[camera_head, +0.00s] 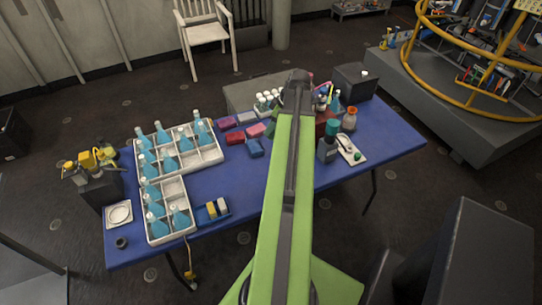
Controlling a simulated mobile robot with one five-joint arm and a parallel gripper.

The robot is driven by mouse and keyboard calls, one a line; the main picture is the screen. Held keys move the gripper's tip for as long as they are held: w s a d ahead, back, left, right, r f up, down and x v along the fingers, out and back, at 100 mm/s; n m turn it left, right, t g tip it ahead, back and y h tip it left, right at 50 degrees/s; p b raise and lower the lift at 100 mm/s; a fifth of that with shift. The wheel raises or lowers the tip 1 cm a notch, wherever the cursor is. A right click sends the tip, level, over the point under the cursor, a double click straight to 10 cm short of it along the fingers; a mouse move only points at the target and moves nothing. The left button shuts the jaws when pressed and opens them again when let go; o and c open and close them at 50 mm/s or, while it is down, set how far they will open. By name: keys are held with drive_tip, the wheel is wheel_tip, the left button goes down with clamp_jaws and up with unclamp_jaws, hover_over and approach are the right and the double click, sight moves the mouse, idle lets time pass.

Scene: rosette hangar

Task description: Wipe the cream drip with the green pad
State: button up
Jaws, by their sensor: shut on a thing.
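My green arm reaches up the middle of the picture over the blue table. My gripper (298,82) is at its far end, above the back of the table. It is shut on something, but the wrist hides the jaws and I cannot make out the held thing. A blue tray (227,216) at the front of the table holds a yellow pad (211,209) and a pale pad (222,205). I cannot pick out the green pad for certain. I cannot make out the cream drip; part of the table is behind my arm.
White divided crates (207,161) with several blue bottles stand on the left. Red and blue blocks (235,138) lie left of my arm. A teal-topped bottle (330,135), a white board (351,150) and an orange-topped jar (349,120) stand right. The table's right front (385,145) is clear.

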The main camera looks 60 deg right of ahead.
wheel_tip(320, 180, down, 10)
drive_tip(key=b, duration=0.6)
drive_tip(key=shift+w+d+n, duration=0.2)
drive_tip(key=shift+d+n, duration=0.05)
drive_tip(key=shift+n, duration=0.05)
drive_tip(key=shift+b, duration=0.3)
